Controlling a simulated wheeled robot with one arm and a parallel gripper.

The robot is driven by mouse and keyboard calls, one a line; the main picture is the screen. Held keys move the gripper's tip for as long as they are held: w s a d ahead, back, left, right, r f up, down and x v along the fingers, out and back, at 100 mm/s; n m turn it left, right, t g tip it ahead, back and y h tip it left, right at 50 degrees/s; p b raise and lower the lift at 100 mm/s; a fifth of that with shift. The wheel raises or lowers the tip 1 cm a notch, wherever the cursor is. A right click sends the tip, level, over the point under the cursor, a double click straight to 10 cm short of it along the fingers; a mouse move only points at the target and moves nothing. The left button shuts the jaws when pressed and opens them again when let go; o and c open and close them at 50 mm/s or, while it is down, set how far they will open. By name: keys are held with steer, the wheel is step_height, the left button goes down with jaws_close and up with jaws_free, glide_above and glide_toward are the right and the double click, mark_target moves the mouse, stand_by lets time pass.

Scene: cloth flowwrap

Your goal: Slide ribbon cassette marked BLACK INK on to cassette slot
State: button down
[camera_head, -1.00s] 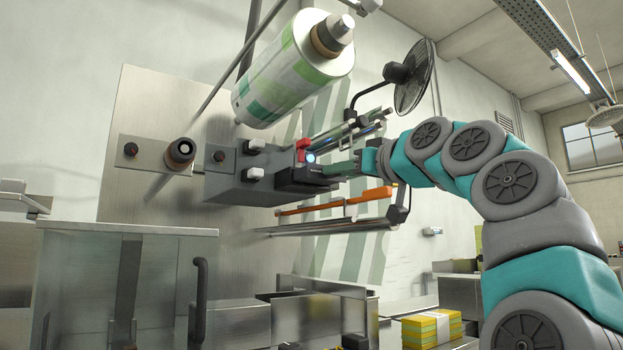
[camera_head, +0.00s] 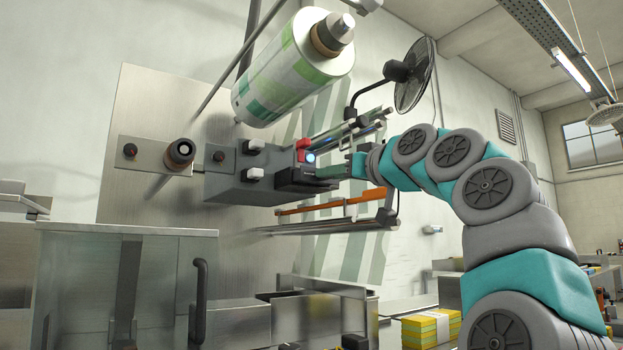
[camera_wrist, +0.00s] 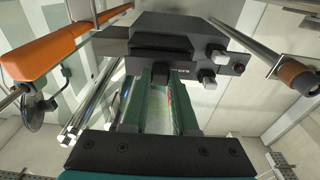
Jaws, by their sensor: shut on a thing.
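The black ribbon cassette (camera_head: 305,181) sits at the right front of the grey printer housing (camera_head: 235,185), apparently at its slot. It also shows in the wrist view (camera_wrist: 163,47) as a dark block against the housing. My gripper (camera_head: 334,171) is at the cassette's right side, with its green fingers pointing left. In the wrist view my gripper (camera_wrist: 160,76) is shut on a small dark grip part of the cassette.
A red part (camera_head: 304,150) and a blue-lit round part (camera_head: 310,158) are just above the cassette. An orange bar (camera_head: 345,201) runs below my gripper. A large film roll (camera_head: 290,75) hangs above. A black fan (camera_head: 414,75) is behind my arm.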

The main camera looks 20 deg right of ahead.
mark_target(324, 180)
steer(key=shift+p+x, duration=0.45)
steer(key=shift+x, duration=1.1)
stand_by(0.5)
steer(key=c, duration=0.6)
jaws_free()
steer(key=shift+f, duration=0.1)
steer(key=b+v, duration=0.2)
steer(key=v, duration=0.5)
steer(key=shift+s, duration=0.35)
steer(key=shift+d+f, duration=0.1)
steer(key=shift+f, duration=0.05)
